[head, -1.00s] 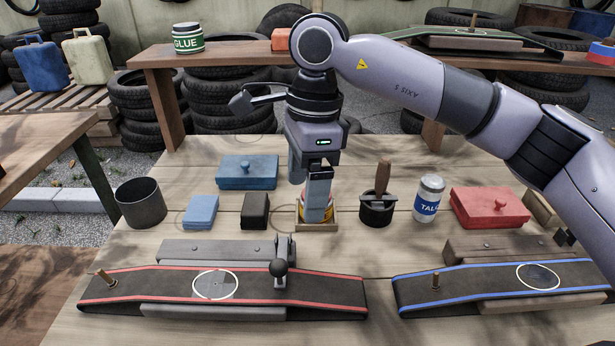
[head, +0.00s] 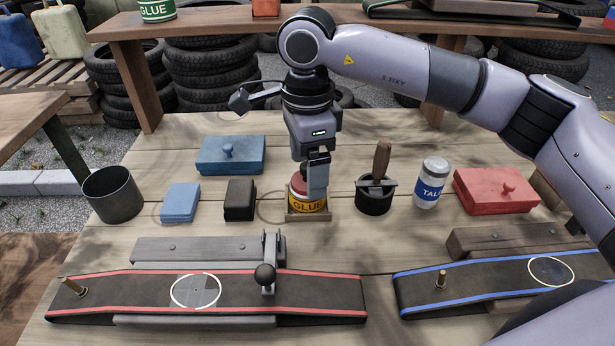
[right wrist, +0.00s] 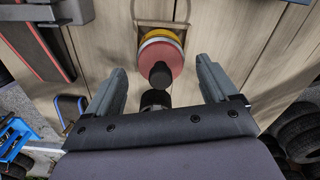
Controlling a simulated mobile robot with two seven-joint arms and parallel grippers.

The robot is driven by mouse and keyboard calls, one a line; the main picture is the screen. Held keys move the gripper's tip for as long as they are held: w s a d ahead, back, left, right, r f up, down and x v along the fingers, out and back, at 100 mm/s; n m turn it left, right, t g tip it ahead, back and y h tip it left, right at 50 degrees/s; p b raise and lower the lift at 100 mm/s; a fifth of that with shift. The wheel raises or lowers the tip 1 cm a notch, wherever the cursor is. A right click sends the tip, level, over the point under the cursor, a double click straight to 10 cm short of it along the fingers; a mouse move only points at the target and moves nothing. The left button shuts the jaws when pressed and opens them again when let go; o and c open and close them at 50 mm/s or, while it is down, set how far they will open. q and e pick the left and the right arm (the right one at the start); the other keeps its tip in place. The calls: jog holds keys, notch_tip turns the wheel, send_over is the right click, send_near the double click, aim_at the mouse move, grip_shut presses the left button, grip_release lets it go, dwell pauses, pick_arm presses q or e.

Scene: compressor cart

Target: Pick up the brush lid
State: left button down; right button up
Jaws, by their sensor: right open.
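The brush lid is the red lid (head: 299,184) with a black knob on a yellow-labelled glue can (head: 306,205) in a small wooden holder. In the right wrist view the red lid (right wrist: 163,58) and its black knob (right wrist: 160,74) show from above, between and just beyond the fingertips. My right gripper (head: 317,178) is upright over the can, open and empty; its fingers (right wrist: 160,84) straddle the knob's line with gaps on both sides. In the head view the near finger hides part of the lid and the knob. My left gripper is out of view.
A black pot with a wooden-handled tool (head: 375,197) and a talc tin (head: 430,183) stand right of the can. A black block (head: 240,200) and blue block (head: 180,203) lie left. A red-edged belt (head: 130,290) with a lever (head: 266,272) is in front.

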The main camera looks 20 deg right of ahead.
jog(key=shift+f, duration=0.25)
jog(key=c, duration=1.1)
jog(key=shift+c, duration=0.2)
jog(key=shift+r, duration=0.1)
notch_tip(320, 180, up, 20)
jog(key=p, duration=0.3)
jog(key=o, duration=0.4)
jog(key=c, duration=0.3)
